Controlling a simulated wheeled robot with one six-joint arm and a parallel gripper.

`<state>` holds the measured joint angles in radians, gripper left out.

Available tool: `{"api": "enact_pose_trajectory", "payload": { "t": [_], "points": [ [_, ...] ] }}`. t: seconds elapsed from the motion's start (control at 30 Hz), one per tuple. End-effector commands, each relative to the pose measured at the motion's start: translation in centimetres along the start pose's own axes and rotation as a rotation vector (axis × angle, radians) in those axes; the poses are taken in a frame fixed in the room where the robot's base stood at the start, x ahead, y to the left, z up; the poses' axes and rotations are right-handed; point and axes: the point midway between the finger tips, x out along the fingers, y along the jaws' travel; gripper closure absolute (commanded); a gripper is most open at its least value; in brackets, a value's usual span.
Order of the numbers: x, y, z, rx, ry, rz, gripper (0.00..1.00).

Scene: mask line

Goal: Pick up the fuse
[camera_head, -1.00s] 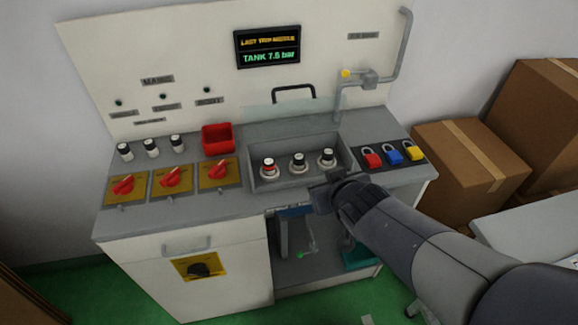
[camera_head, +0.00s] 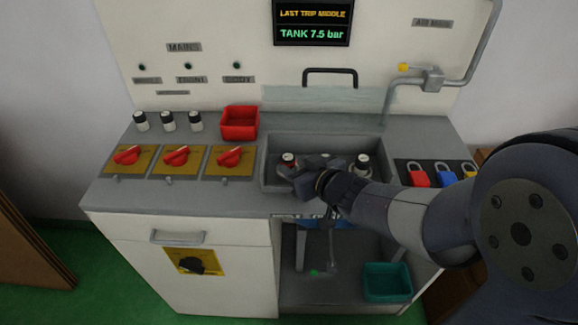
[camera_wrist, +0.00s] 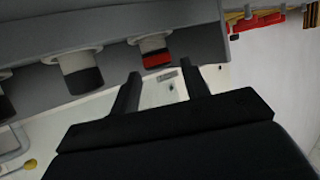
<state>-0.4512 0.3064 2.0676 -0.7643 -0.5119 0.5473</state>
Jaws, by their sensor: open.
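Three fuses with black caps stand in round sockets in the grey recessed tray (camera_head: 270,178). The left fuse (camera_head: 289,159) has a red band. Three more black-and-white fuses (camera_head: 168,121) stand on the counter at the left. My gripper (camera_head: 290,177) is over the tray's front edge, close to the red-banded fuse. In the wrist view my open, empty fingers (camera_wrist: 162,76) point toward the red-banded fuse (camera_wrist: 156,58), which appears just beyond and between the fingertips.
A red bin (camera_head: 239,123) stands behind several red rotary switches (camera_head: 176,156). Padlocks (camera_head: 418,175) lie right of the tray. A pipe with a yellow valve (camera_head: 432,78) rises at the back right. A teal bin (camera_head: 387,282) sits on the lower shelf.

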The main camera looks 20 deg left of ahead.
Motion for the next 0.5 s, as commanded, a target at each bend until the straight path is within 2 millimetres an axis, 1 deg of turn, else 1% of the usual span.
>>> {"api": "enact_pose_trajectory", "payload": {
  "t": [0.13, 0.33, 0.4, 0.5],
  "points": [
    [1.2, 0.1, 0.0, 0.0, -0.001, 0.0, 0.56],
    [4.1, 0.3, -0.1, -0.001, -0.002, 0.0, 0.56],
    [4.8, 0.3, -0.2, -0.001, -0.002, 0.0, 0.56],
    [5.3, 0.3, -0.2, 0.0, -0.001, 0.001, 0.56]
  ]
}}
